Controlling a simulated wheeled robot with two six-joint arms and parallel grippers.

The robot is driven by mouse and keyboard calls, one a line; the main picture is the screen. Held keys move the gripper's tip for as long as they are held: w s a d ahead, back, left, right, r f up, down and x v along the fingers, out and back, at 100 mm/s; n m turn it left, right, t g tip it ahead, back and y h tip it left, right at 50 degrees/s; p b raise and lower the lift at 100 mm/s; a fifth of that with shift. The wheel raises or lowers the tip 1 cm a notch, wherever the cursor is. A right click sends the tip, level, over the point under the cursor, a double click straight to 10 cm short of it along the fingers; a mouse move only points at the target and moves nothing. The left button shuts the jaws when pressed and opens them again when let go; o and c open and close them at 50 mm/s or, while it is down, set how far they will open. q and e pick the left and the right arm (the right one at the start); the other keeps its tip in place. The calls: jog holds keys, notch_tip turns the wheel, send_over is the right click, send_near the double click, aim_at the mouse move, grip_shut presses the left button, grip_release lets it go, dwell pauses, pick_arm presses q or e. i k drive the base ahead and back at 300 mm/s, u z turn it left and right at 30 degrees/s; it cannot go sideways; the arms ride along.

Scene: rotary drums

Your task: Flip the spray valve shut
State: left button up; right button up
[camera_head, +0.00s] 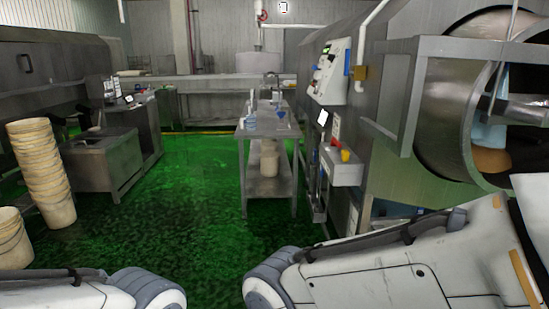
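A white pipe (366,35) runs down the right-hand machine to a small brass-coloured fitting (360,73). I cannot tell whether this fitting is the spray valve, or whether any handle on it is open or shut. A large steel rotary drum (449,120) lies open at the right, with a pale blue piece (489,128) and an orange-brown piece (491,160) at its mouth. White and grey links of my arms cross the bottom of the view. Neither gripper shows.
A control panel (329,72) and a box with red and yellow knobs (342,165) stick out beside the drum. A steel table (267,122) stands mid-view. Stacked buckets (42,170) stand at the left. The green floor (185,195) between is clear.

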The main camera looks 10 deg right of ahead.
aim_at(348, 72)
jog(key=z, duration=0.6)
jog(key=i, duration=1.9)
jog(key=u, duration=0.2)
